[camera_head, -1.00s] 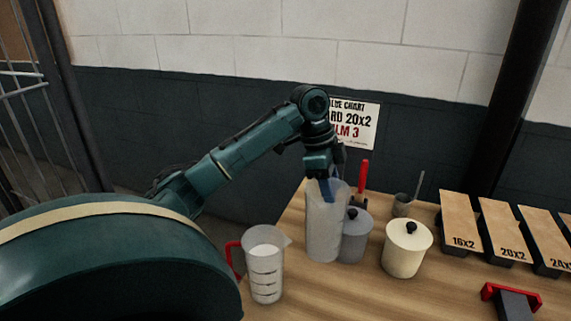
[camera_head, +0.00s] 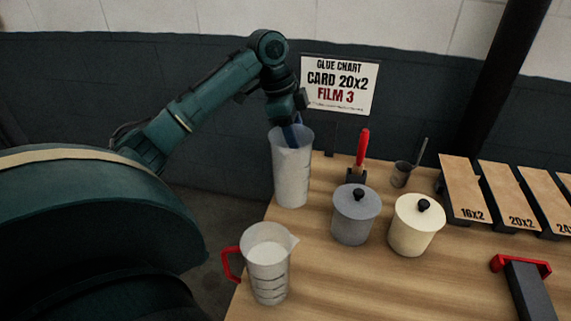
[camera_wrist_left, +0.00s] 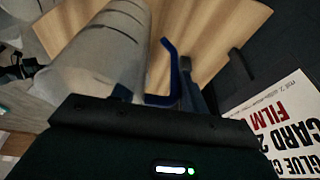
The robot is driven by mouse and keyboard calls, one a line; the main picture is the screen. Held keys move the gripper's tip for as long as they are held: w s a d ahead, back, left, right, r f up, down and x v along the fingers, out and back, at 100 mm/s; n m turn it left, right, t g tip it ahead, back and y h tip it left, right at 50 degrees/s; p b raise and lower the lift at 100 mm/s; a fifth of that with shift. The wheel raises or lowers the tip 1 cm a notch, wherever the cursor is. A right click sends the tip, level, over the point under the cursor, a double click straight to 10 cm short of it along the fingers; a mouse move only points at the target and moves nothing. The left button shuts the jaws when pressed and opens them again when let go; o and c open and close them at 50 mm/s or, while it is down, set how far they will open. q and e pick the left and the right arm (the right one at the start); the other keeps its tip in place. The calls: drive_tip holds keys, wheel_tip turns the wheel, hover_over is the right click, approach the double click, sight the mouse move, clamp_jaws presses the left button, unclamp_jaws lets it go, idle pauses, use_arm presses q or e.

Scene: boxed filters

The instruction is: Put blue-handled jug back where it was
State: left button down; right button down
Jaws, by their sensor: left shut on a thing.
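The blue-handled jug (camera_head: 291,178) is tall, translucent and upright at the back left corner of the table. I cannot tell whether its base touches the wood. My left gripper (camera_head: 290,121) is shut on its blue handle, at the jug's rim, from behind. In the left wrist view the jug (camera_wrist_left: 92,62) lies across the upper left, with its blue handle (camera_wrist_left: 168,75) at the gripper; the fingertips are mostly hidden. A red-handled jug (camera_head: 267,262) with pale contents stands at the table's front left. My right gripper is not in view.
A grey lidded pot (camera_head: 354,218) and a cream lidded pot (camera_head: 414,228) stand right of the jug. Behind them are a red-handled tool (camera_head: 361,148), a small grey cup (camera_head: 401,174) and the glue chart (camera_head: 339,84). Bare wood lies between the two jugs.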

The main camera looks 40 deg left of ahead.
use_arm(q)
wheel_tip(320, 180, down, 10)
drive_tip(key=shift+p, duration=0.4)
drive_tip(key=c, duration=0.8)
unclamp_jaws()
drive_tip(key=shift+o, duration=0.4)
drive_tip(key=shift+r, duration=0.1)
drive_tip(key=b+v, duration=0.1)
drive_tip(key=v, duration=1.1)
drive_tip(key=shift+d, duration=0.15)
